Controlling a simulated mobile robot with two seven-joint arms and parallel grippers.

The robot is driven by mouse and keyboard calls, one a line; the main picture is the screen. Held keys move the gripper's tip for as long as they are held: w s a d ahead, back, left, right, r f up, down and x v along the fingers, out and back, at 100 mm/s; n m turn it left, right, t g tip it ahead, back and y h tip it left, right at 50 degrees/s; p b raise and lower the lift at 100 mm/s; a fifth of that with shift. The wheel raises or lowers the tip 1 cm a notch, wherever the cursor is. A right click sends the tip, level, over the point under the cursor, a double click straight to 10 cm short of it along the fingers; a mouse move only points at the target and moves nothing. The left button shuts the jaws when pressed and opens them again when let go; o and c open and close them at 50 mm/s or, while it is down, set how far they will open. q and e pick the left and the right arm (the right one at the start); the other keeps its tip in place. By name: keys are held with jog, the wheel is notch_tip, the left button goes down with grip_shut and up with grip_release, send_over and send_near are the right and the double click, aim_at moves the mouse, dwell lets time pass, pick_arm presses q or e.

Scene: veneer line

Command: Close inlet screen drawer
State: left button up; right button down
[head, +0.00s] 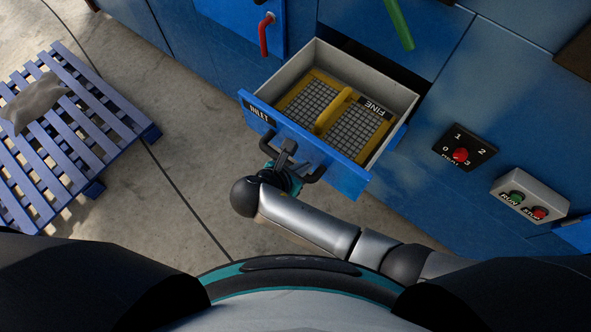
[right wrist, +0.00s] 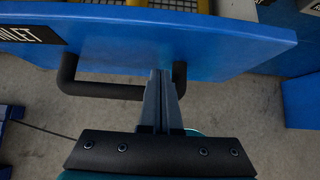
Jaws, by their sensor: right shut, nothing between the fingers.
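The inlet screen drawer (head: 303,145) stands pulled out of the blue machine, its blue front labelled INLET. Inside lies a yellow-framed mesh screen (head: 350,115) with a yellow handle and a FINE label. A black bar handle (head: 314,174) is on the drawer front; it also shows in the right wrist view (right wrist: 105,91). My right gripper (head: 288,148) is at the drawer front by the handle, fingers shut with nothing between them. In the right wrist view its fingertips (right wrist: 161,75) reach up to the blue front, near the handle's right end; contact is unclear. My left gripper is not in view.
A blue pallet (head: 70,150) with a grey sack (head: 35,101) lies on the floor at left. A red lever (head: 264,36) and green bar (head: 399,24) are on the machine. A rotary selector (head: 460,154) and RUN/STOP box (head: 529,195) are at right. Floor between pallet and drawer is clear.

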aim_at(375, 88)
jog(key=shift+x, duration=0.85)
jog(key=shift+w+d, duration=0.15)
jog(key=w+d, duration=0.2)
jog(key=w, duration=0.1)
jog(key=w+d, duration=0.3)
jog(key=w, duration=0.1)
jog(key=w+d, duration=0.3)
jog(key=w, duration=0.1)
jog(key=shift+w+d+p, duration=0.15)
jog(key=shift+p, duration=0.25)
jog(key=w+d+b, duration=0.2)
jog(key=w+d, duration=0.1)
jog(key=w, duration=0.1)
jog(key=w+d+b, duration=0.2)
jog(key=w+d, duration=0.1)
jog(key=w, duration=0.1)
jog(key=w+d+b, duration=0.1)
jog(key=w+d, duration=0.2)
jog(key=w, duration=0.1)
jog(key=shift+w+b, duration=0.2)
jog(key=shift+b, duration=0.2)
jog(key=shift+a, duration=0.1)
